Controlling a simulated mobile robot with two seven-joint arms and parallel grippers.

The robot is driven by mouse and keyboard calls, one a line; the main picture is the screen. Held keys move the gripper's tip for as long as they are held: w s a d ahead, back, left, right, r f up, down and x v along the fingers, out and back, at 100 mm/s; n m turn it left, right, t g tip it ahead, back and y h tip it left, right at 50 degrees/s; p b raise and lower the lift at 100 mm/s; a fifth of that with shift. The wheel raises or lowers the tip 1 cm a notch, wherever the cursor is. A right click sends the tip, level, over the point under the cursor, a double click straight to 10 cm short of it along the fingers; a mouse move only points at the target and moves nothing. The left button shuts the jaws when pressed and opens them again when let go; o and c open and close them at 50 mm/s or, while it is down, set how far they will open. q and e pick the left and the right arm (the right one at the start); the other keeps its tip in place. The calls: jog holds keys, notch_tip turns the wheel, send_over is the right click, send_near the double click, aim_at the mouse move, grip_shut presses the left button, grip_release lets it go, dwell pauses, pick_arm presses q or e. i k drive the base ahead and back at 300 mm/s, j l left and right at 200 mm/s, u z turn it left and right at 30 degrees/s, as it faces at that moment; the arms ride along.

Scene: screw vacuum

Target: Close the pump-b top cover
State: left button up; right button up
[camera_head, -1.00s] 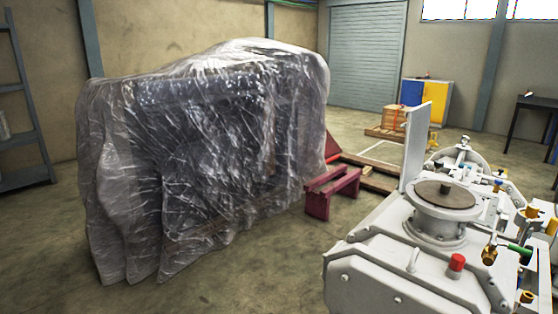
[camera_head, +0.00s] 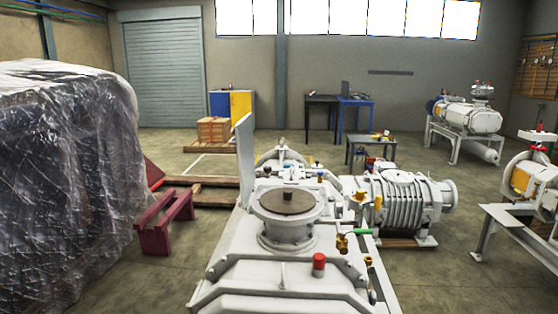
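A large white pump (camera_head: 235,268) stands in front of me, low and in the middle of the head view. A flat white plate (camera_head: 244,160) stands nearly upright at the left edge of the pump. I cannot tell from the picture which of these is the pump-b top cover. A red cap (camera_head: 318,264) sits at the front right of the pump. Neither of my grippers shows.
A plastic-wrapped machine (camera_head: 70,170) fills the left, with a dark red stand (camera_head: 165,222) beside it. A ribbed pump (camera_head: 395,203) adjoins on the right. Other pumps on stands (camera_head: 466,117) are farther right. Open floor (camera_head: 420,285) lies at the lower right.

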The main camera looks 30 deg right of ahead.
aim_at(243, 130)
jog(key=i+j+z, duration=0.25)
jog(key=z, duration=0.25)
jog(key=i+j+z, duration=0.2)
jog(key=j+z, duration=0.25)
jog(key=i+j+z, duration=0.1)
jog(key=j+z, duration=0.65)
jog(key=j, duration=0.45)
jog(key=i, duration=0.05)
